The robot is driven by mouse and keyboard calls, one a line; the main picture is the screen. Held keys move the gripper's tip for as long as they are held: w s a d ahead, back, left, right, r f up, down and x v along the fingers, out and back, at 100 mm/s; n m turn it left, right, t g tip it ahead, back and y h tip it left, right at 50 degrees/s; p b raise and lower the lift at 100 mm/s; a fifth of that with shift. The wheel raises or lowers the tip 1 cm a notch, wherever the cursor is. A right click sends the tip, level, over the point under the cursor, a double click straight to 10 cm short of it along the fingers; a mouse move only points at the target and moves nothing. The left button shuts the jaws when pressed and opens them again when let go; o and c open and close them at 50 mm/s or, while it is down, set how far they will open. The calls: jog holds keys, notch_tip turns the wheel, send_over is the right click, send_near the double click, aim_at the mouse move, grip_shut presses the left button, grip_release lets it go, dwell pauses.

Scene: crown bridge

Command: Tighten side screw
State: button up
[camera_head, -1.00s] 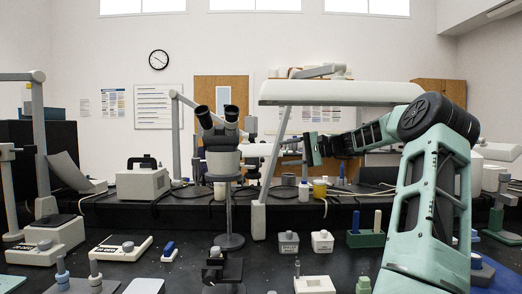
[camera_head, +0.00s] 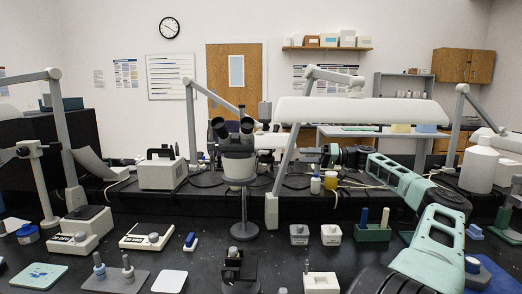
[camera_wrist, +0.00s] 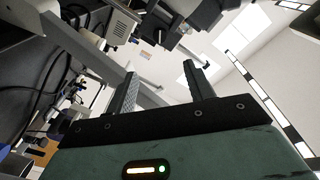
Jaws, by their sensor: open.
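My gripper shows in the wrist view (camera_wrist: 162,85) with its two dark fingers spread apart and nothing between them. In the head view, my arm reaches in from the right, with its end small behind the bench stand, near the bottles. No side screw can be made out in either view. A small dark fixture (camera_head: 240,270) stands at the front centre of the bench, too small to show a screw.
A microscope (camera_head: 236,150) stands mid-bench. A long white lamp (camera_head: 360,111) hangs over the bench on a grey post. Small white containers (camera_head: 331,235), trays and a white bottle (camera_head: 478,168) stand around. Bare black bench (camera_head: 200,262) shows between items.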

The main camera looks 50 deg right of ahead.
jog(key=p+x, duration=0.4)
jog(key=x, duration=1.3)
jog(key=shift+a+f, duration=0.1)
jog(key=shift+c, duration=0.3)
jog(key=c, duration=0.9)
